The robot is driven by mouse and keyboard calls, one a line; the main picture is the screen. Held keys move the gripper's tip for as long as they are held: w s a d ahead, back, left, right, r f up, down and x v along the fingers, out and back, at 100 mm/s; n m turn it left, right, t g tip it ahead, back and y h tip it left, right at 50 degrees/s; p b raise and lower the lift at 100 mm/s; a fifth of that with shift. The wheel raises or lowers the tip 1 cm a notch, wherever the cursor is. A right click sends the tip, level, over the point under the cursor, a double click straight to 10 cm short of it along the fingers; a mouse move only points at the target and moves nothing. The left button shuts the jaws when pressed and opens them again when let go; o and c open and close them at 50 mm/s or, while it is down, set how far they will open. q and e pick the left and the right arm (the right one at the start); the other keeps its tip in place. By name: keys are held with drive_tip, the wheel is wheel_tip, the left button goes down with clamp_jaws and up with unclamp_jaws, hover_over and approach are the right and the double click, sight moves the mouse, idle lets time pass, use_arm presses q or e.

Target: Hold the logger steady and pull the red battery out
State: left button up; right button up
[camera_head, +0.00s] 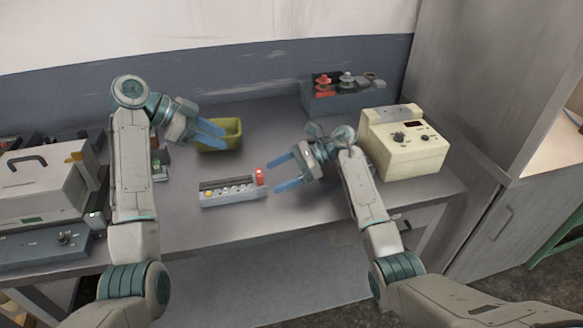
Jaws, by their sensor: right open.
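The logger (228,194) is a small grey box near the front middle of the bench, with a row of round parts along its front. The red battery (259,177) stands upright at its right end and sticks up above the box. My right gripper (277,175) is open just right of the battery, its blue fingers pointing left toward it and apart from it. My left gripper (222,139) is open and empty behind the logger, in front of the green bin in the picture, and holds nothing.
The olive-green bin (230,128) sits behind the logger. A cream instrument (405,150) stands at the right, and a grey holder (343,97) with red and grey parts at the back. A handled case (42,190) stands at the left.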

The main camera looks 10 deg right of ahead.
sight(258, 184)
drive_tip(key=x, duration=0.6)
drive_tip(key=shift+a+f, duration=0.15)
drive_tip(key=shift+a, duration=0.25)
drive_tip(key=c, duration=1.3)
drive_tip(key=o, duration=1.3)
